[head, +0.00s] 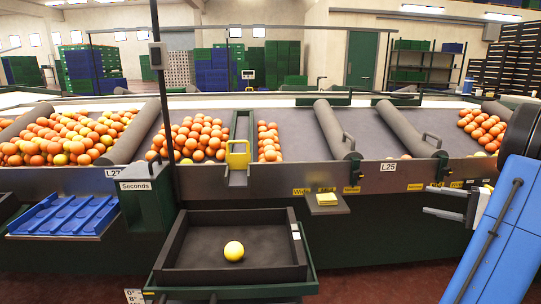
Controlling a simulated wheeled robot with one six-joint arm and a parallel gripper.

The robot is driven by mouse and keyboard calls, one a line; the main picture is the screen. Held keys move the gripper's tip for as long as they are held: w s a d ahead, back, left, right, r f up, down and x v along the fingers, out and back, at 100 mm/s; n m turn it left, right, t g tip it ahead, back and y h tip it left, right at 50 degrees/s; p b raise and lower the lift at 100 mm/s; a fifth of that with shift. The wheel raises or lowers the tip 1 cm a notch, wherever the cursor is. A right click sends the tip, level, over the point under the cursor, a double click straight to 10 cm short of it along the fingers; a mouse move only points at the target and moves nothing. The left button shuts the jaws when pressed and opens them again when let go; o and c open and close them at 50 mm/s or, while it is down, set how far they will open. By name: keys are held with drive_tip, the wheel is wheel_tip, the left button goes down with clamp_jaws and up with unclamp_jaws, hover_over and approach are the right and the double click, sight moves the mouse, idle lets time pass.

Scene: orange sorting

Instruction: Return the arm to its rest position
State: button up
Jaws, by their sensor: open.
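My gripper (446,201) is at the right of the head view, in front of the sorting line's front panel. Its two fingers point left and are apart, with nothing between them. My blue arm reaches down along the right edge of the picture. A single yellow-orange fruit (233,251) lies in the black tray (185,262) at the bottom middle, well left of the gripper.
The sorting line (385,171) crosses the view, with heaps of oranges (62,137) and grey rollers (336,130). A blue slatted tray (62,215) sits at left beside the dark green "Seconds" box (150,205). A small shelf with a yellow pad (327,199) juts out left of the gripper.

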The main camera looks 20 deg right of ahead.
drive_tip(key=a+n+g+h, duration=0.1)
drive_tip(key=a+n+g, duration=0.6)
drive_tip(key=a, duration=2.5)
drive_tip(key=s+a+f+n+g+h, duration=0.1)
drive_tip(key=s+a+f+n+h, duration=0.1)
drive_tip(key=s+a+h, duration=0.2)
drive_tip(key=s+a+f+n+h, duration=0.1)
drive_tip(key=s+a+h, duration=0.4)
drive_tip(key=s+a, duration=0.5)
drive_tip(key=shift+s+a+f+n+g, duration=0.15)
drive_tip(key=shift+s+f+n+g, duration=0.3)
drive_tip(key=shift+s, duration=1.1)
drive_tip(key=shift+r, duration=0.1)
